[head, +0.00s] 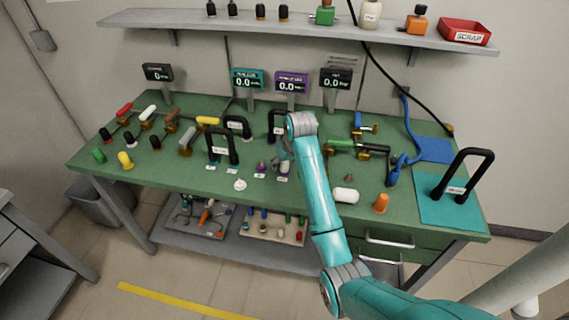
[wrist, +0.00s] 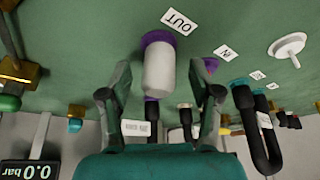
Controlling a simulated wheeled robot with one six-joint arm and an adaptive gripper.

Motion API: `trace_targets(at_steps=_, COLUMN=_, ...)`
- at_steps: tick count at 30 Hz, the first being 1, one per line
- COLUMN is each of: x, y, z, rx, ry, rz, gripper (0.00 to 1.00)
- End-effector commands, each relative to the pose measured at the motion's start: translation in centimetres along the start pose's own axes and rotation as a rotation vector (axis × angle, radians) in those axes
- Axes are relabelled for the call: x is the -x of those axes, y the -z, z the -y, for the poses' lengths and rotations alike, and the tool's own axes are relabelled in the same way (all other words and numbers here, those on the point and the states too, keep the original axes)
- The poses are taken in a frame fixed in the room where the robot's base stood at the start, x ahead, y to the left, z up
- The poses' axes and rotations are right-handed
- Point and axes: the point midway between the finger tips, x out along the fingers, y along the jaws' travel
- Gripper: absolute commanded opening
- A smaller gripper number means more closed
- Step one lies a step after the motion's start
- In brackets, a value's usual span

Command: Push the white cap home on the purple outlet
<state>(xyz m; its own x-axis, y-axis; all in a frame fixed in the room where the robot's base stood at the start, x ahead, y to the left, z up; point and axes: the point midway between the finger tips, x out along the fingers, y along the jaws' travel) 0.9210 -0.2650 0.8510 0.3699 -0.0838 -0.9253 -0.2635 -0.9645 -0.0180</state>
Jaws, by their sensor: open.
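The white cap (wrist: 159,72) is on the purple outlet (wrist: 157,38), beside the OUT label (wrist: 179,21), in the wrist view. A purple rim shows around the cap's table end; I cannot tell how deep the cap sits. My gripper (wrist: 160,75) is open, with one finger on each side of the cap and a visible gap at both sides. In the head view the cap (head: 284,168) stands near the middle of the bench, just below my gripper (head: 284,155), partly hidden by my arm.
Black handles stand close by, one (head: 221,147) to the left and another (head: 278,124) behind. A white disc (head: 240,184) lies front left. A white cylinder (head: 345,195) and an orange one (head: 381,204) are to the right. The green bench (head: 205,185) has some clear room in front.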

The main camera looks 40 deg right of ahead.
Motion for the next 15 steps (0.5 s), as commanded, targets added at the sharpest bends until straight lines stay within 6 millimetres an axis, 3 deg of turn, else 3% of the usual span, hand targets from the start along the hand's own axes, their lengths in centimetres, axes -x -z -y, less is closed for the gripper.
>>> trace_targets(at_steps=9, x=4.8, y=0.0, z=0.0, rx=-0.001, ry=-0.001, rz=-0.002, gripper=0.63)
trace_targets(at_steps=15, x=6.5, y=0.0, z=0.0, rx=-0.001, ry=0.000, rz=0.000, gripper=0.63)
